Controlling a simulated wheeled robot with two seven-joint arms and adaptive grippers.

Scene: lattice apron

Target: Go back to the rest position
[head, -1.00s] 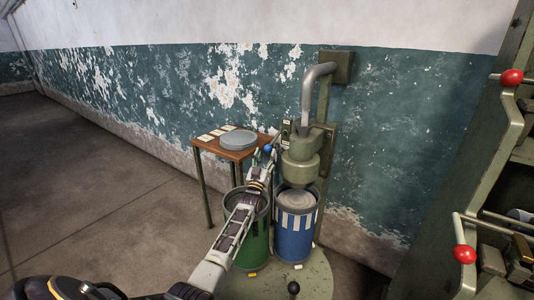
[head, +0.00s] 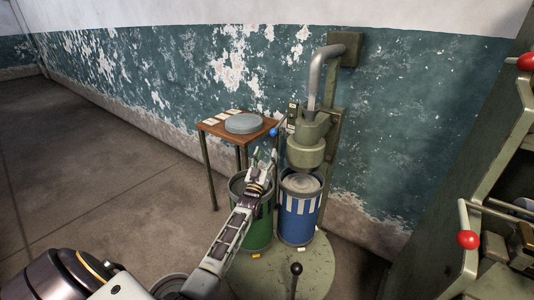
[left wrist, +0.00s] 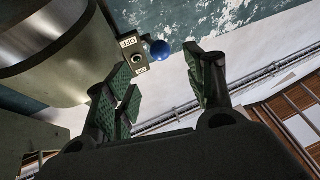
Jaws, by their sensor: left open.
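My left gripper (head: 263,160) is open and empty in the head view, above the green drum (head: 255,222) and just below the blue ball knob (head: 273,132). In the left wrist view its two green-padded fingers (left wrist: 165,85) stand well apart with nothing between them. The blue ball (left wrist: 159,50) shows beyond the fingertips, apart from them. My right gripper is not in view.
The blue-and-white drum (head: 298,218) stands under the green dispenser head (head: 306,150), on a round base (head: 305,270). A small table (head: 262,137) with a grey disc (head: 244,123) stands behind. A rack with red knobs (head: 468,240) is at right. Floor at left is clear.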

